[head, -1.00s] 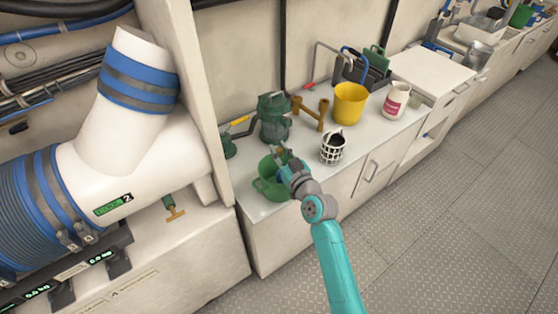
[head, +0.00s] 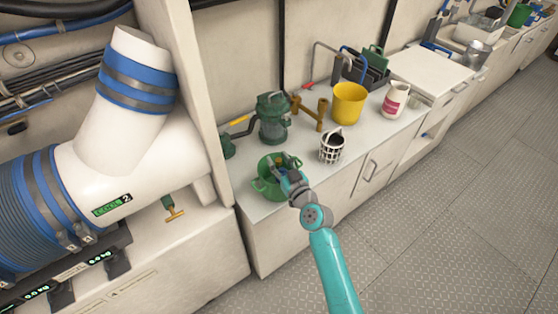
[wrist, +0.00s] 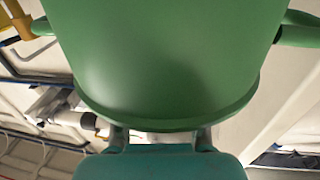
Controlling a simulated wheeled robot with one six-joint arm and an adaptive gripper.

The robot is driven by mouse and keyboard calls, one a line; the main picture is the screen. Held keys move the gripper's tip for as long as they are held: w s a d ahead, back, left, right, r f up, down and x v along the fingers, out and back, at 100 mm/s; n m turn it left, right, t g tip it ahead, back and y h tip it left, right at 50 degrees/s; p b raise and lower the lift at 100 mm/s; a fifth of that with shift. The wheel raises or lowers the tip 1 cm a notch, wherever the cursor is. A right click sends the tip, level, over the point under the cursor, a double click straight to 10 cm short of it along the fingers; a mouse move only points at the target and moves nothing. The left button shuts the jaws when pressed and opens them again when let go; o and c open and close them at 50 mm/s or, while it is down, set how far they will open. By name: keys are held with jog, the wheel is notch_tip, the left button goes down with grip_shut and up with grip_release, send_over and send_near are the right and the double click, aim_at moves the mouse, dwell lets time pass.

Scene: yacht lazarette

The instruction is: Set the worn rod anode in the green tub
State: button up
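The green tub (head: 263,190) stands on the near left end of the white counter, with a handle on its side. It fills much of the wrist view (wrist: 165,60), where its outer wall and curved rim show. My gripper (head: 287,168) is at the tub's mouth in the head view, with its fingers reaching down over the rim. In the wrist view the finger bases show apart below the rim, and the fingertips are hidden behind the tub wall. I cannot make out the worn rod anode, nor whether my gripper holds it or is open.
A white lattice basket (head: 331,150) with something dark in it stands right of the tub. Behind are a dark green pump-like housing (head: 273,120), brass fittings (head: 318,115), a yellow bucket (head: 349,104) and a white labelled jug (head: 395,100). A large white pipe (head: 140,150) stands left.

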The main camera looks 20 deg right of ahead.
jog(key=shift+r, duration=0.15)
jog(key=s+d, duration=0.2)
jog(key=s, duration=1)
jog(key=s+f+m+g+h, duration=0.1)
jog(key=s+f+h, duration=0.15)
jog(key=s, duration=0.85)
jog(key=s+f+m+g+h, duration=0.1)
jog(key=s+f, duration=0.3)
jog(key=s, duration=0.6)
jog(key=s+a+r, duration=0.1)
jog(key=s+r, duration=0.4)
jog(key=s, duration=0.5)
jog(key=s+a+r+g, duration=0.1)
jog(key=s+r, duration=0.4)
jog(key=s, duration=0.5)
jog(key=shift+s+y, duration=0.35)
jog(key=shift+s, duration=0.05)
